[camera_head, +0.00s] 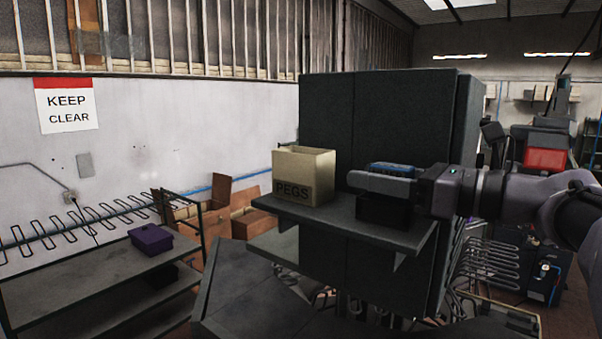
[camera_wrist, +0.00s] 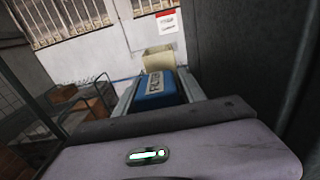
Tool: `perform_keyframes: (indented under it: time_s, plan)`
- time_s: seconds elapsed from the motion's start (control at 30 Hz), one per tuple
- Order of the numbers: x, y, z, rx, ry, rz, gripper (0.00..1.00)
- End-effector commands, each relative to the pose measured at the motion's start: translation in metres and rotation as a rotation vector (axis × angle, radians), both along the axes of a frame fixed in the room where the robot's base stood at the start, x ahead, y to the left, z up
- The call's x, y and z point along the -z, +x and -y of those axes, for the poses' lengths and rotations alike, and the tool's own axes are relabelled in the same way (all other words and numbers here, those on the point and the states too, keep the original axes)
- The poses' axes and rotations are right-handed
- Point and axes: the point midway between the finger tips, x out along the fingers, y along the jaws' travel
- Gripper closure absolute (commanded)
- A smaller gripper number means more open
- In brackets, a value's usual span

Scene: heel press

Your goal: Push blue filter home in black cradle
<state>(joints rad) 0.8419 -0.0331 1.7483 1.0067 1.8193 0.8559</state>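The blue filter (camera_head: 391,169) shows above my near finger in the head view, over the black cradle (camera_head: 384,209) on the grey shelf. My gripper (camera_head: 365,183) lies level, pointing left, with its fingers on both sides of the filter. In the wrist view the blue filter (camera_wrist: 158,88), with pale lettering on it, sits between my two fingers (camera_wrist: 155,92), with no clear gap on either side. The near finger hides the filter's lower part, so I cannot tell how deep it sits in the cradle.
A tan box marked PEGS (camera_head: 304,176) stands left of the cradle on the shelf (camera_head: 345,218). A tall dark cabinet panel (camera_head: 380,115) rises behind. A purple box (camera_head: 150,238) lies on a rack at left. The shelf's front strip is clear.

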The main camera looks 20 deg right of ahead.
Motion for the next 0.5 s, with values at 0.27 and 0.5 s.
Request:
perform_keyframes:
  time_s: [0.27,0.5]
  plan:
    - [-0.001,0.000,0.000,0.000,0.000,0.001,0.39]
    - [0.001,-0.017,0.014,0.004,-0.002,0.004,0.39]
